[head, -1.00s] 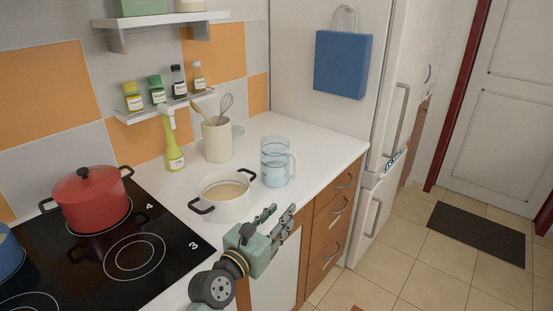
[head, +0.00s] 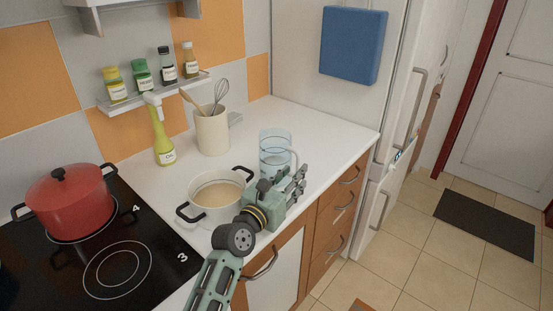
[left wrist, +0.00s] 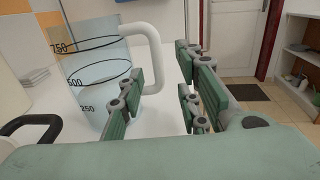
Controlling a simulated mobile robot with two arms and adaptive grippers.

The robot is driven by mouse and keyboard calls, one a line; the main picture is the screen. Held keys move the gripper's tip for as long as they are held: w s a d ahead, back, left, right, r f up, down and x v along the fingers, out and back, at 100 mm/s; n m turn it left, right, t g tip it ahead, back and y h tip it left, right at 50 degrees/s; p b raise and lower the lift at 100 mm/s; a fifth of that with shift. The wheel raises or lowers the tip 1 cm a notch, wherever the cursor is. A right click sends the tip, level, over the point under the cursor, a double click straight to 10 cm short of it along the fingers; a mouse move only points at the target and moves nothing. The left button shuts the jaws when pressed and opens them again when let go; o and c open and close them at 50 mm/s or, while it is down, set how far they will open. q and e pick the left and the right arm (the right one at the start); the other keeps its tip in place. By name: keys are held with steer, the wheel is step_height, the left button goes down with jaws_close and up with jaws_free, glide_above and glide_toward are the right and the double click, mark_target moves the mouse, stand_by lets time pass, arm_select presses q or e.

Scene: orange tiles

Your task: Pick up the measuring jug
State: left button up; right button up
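The measuring jug (head: 274,150) is clear, bluish and upright on the white counter near its right end, with a pale handle on its right side. In the left wrist view the jug (left wrist: 88,65) stands close ahead at the left, with black rings marked 250, 500 and 750. My left gripper (head: 293,186) is in front of the jug, over the counter's front edge. In the left wrist view its fingers (left wrist: 160,90) are apart, and the handle shows between them and beyond. The left finger covers part of the jug; I cannot tell whether it touches. My right gripper is not in view.
A cream pot (head: 217,212) with black handles stands just left of my left gripper. A utensil crock (head: 211,132) and a yellow-green bottle (head: 162,140) stand behind. A red pot (head: 70,205) is on the black hob (head: 150,245). Counter right of the jug is clear.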

arm_select(q)
steer(key=x, duration=0.2)
steer(key=shift+w+d, duration=0.1)
steer(key=shift+w, duration=0.25)
jaws_close()
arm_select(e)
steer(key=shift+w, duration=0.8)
arm_select(q)
steer(key=shift+r, duration=0.15)
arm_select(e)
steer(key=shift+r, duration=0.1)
